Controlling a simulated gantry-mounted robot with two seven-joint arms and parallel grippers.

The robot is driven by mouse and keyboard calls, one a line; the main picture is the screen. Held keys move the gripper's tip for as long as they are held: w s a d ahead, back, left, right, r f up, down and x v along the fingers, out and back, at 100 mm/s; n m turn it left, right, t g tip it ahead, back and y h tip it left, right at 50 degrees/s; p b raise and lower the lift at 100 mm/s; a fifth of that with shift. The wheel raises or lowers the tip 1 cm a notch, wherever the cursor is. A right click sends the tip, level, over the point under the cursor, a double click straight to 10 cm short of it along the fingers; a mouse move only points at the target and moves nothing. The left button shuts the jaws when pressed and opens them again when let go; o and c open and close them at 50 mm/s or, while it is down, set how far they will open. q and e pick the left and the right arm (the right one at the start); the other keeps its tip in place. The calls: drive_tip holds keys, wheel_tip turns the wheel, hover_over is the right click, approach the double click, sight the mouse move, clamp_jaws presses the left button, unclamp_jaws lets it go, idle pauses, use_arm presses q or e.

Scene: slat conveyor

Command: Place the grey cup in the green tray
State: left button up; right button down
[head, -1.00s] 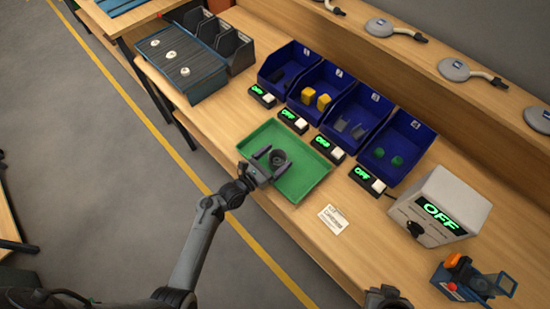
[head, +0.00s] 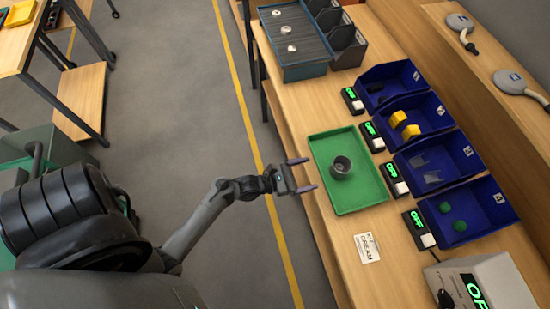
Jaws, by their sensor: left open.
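The grey cup (head: 341,167) stands upright in the green tray (head: 359,201), a little above the tray's middle in the head view. The tray lies on the wooden bench. My left gripper (head: 304,175) is open and empty, with its two fingers spread at the tray's left edge. It is apart from the cup, to the cup's left. My right gripper is not in the head view.
Blue bins (head: 443,172) with yellow, grey and green parts stand right of the tray, with switch boxes (head: 396,180) before them. A slat conveyor (head: 293,40) is at the bench's far end. A white card (head: 367,247) and a grey control box (head: 490,284) lie nearer.

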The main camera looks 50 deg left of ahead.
use_arm(q)
drive_tip(key=s+r+m+g+y, duration=0.3)
drive_tip(key=s+m+g, duration=0.3)
drive_tip(key=m, duration=1)
drive_tip(key=s+r+m+g+y, duration=0.3)
drive_tip(key=s+m+g, duration=0.3)
drive_tip(key=s+m, duration=0.5)
drive_tip(key=r+m, duration=0.1)
drive_tip(key=m, duration=0.4)
drive_tip(key=shift+s+d+m+y, duration=0.15)
drive_tip(key=shift+m+y, duration=0.15)
drive_tip(key=shift+r, duration=0.2)
wheel_tip(320, 180, up, 16)
drive_tip(key=p, duration=1.6)
